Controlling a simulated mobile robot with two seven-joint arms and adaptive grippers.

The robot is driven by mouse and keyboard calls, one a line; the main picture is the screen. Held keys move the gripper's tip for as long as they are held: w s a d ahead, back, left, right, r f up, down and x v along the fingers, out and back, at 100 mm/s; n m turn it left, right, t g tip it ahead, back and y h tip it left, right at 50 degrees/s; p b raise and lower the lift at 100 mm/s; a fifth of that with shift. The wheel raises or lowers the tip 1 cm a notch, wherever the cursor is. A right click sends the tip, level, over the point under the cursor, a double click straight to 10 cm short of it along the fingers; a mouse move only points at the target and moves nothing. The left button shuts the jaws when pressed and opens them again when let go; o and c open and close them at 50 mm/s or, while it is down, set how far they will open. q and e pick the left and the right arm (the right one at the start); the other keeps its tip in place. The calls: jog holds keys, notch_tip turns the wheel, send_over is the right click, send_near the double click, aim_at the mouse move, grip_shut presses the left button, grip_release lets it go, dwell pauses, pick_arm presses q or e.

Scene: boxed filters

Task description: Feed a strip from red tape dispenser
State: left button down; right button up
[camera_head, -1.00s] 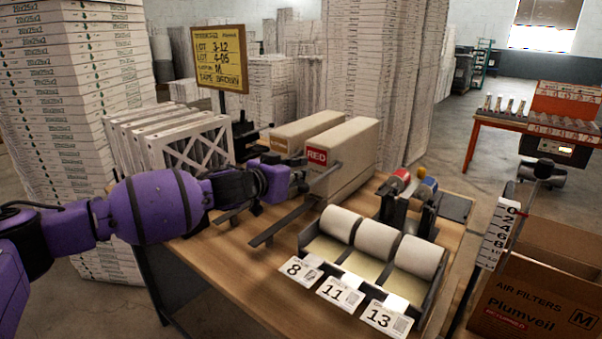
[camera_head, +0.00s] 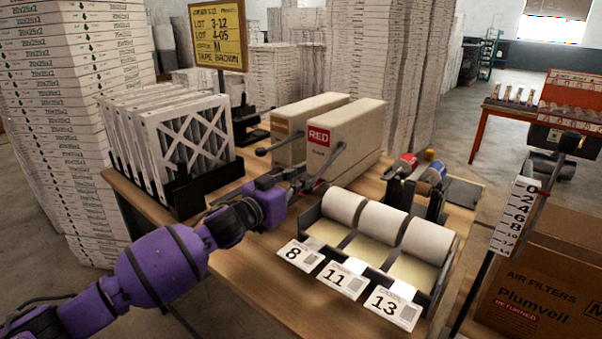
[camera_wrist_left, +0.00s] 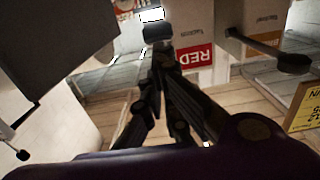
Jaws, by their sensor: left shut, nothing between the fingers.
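The red tape dispenser is the near beige box with a red RED label (camera_head: 318,137); the label shows upside down in the left wrist view (camera_wrist_left: 195,57). A dark lever (camera_head: 329,160) slants up beside its front. My left gripper (camera_head: 302,184) is low in front of this box, close to the lever's lower part. Its fingers (camera_wrist_left: 163,62) are shut and empty. A dark knob (camera_wrist_left: 158,32) shows just beyond the fingertips; I cannot tell if they touch. No strip is visible at the box front, which the gripper partly hides. My right gripper is out of view.
A second beige dispenser (camera_head: 288,122) stands behind, with its own knobbed lever (camera_head: 263,151). Racked filters (camera_head: 190,145) stand at left. White rolls in a tray (camera_head: 335,243) with cards 8, 11 and 13 are at front right. A cardboard box (camera_head: 540,290) stands at right.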

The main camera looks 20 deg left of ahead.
aim_at(305, 192)
pick_arm(q)
jog(key=shift+w+d+f+b, duration=0.1)
jog(key=shift+w+f, duration=0.05)
jog(key=shift+f, duration=0.75)
jog(key=shift+w+d+f+b, duration=0.1)
jog(key=shift+w+f, duration=0.1)
jog(key=shift+f, duration=0.65)
jog(key=shift+w+f+b, duration=0.1)
jog(key=shift+w+f, duration=0.05)
jog(key=shift+f, duration=0.75)
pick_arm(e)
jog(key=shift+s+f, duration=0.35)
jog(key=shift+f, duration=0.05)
pick_arm(q)
jog(key=shift+r, duration=0.1)
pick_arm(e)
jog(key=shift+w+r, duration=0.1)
